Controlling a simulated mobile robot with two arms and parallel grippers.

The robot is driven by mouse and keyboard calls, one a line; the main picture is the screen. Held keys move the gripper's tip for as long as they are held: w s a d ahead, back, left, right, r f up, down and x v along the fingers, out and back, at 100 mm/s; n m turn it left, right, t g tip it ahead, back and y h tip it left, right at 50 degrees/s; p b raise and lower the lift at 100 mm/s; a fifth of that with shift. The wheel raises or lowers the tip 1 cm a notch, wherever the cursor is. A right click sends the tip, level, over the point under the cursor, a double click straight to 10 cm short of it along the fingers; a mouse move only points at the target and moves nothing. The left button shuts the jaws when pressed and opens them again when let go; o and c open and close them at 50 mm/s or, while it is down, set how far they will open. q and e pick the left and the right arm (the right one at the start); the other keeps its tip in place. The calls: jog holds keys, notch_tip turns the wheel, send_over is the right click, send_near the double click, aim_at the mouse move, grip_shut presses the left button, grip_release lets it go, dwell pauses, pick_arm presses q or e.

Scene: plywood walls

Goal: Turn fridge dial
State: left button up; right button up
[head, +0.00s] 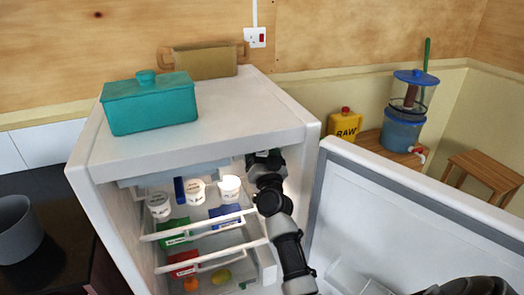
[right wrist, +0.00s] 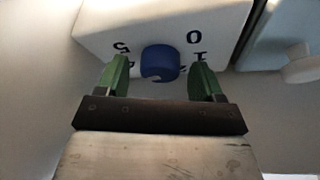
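The fridge (head: 215,121) stands with its door (head: 400,215) swung open to the right. In the right wrist view the blue dial (right wrist: 160,63) sticks out from a white housing (right wrist: 110,25) with dark digits around it. My right gripper (right wrist: 160,75) is open, with one green finger on each side of the dial. I cannot tell whether the fingers touch it. In the head view my right gripper (head: 268,162) reaches into the upper right of the fridge, and the dial is hidden there. My left gripper is not in view.
White tubs (head: 196,192) and green, blue and red boxes (head: 184,264) sit on the fridge shelves. A teal lidded dish (head: 150,105) and a tan tray (head: 204,63) stand on top. A grey pot (head: 18,230) is at the left. The open door bounds my arm on the right.

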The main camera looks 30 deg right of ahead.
jog(key=shift+s+a+f, duration=0.15)
jog(key=shift+s+f, duration=0.15)
jog(key=shift+s, duration=0.1)
jog(key=b+v, duration=0.2)
jog(key=v, duration=0.7)
jog(key=shift+s, duration=0.4)
jog(key=shift+a, duration=0.1)
